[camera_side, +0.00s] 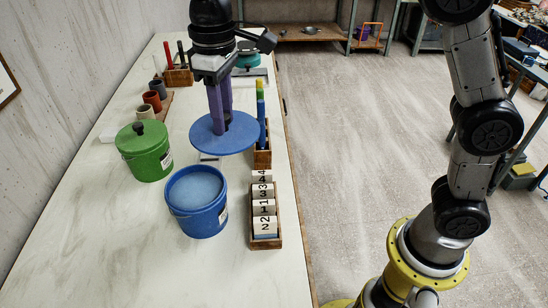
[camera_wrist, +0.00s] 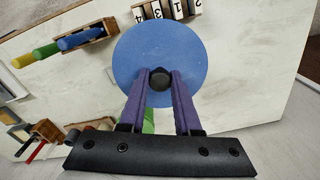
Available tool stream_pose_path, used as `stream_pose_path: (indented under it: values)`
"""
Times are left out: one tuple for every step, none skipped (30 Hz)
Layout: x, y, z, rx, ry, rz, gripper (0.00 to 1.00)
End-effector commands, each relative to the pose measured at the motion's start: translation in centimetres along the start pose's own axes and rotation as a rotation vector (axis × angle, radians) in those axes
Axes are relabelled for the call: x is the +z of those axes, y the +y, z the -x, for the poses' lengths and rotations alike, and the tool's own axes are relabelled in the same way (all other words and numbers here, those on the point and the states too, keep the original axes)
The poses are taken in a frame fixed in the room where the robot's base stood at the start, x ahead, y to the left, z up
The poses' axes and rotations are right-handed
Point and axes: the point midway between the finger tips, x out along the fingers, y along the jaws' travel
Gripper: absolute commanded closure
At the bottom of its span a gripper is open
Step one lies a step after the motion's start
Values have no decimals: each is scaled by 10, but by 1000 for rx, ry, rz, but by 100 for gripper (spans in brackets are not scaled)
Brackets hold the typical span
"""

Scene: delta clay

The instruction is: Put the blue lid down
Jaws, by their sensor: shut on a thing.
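A round blue lid (camera_side: 240,138) hangs level above the table in the side view. My gripper (camera_side: 221,124) is shut on its dark knob. In the wrist view the blue lid (camera_wrist: 170,45) lies beyond my purple fingers (camera_wrist: 160,80), which close on the black knob (camera_wrist: 159,79). An open blue bucket (camera_side: 197,203) stands on the table below and to the left of the lid, nearer the side camera. Its inside looks pale blue. The lid is apart from the bucket and hides part of the table behind it.
A green bucket (camera_side: 145,150) with its lid on stands left of the blue one. A wooden rack with number tiles (camera_side: 264,215) is to the right, and a holder with blue and yellow sticks (camera_side: 262,150) behind it. The white table (camera_side: 120,250) is bare at front left.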

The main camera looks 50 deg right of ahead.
Motion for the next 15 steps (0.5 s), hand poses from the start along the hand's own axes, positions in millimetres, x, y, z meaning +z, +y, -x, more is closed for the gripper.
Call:
stream_pose_path:
  values:
    - [1,27,1,0,2,-61,100]
    - [2,40,1,1,3,-91,100]
    - [4,56,2,1,4,-129,100]
    - [6,67,2,1,4,-156,100]
    - [7,78,2,2,5,-181,100]
    - [10,92,2,2,5,-213,100]
    - [12,102,2,2,5,-237,100]
    - [15,112,3,3,6,-260,100]
    - [18,124,3,3,6,-290,100]
    - [21,134,3,3,6,-313,100]
    - [24,143,3,3,6,-335,100]
    - [29,155,3,4,6,-364,100]
    - [32,164,3,4,6,-387,100]
    - [36,173,3,4,6,-410,100]
    - [42,185,3,4,5,-440,100]
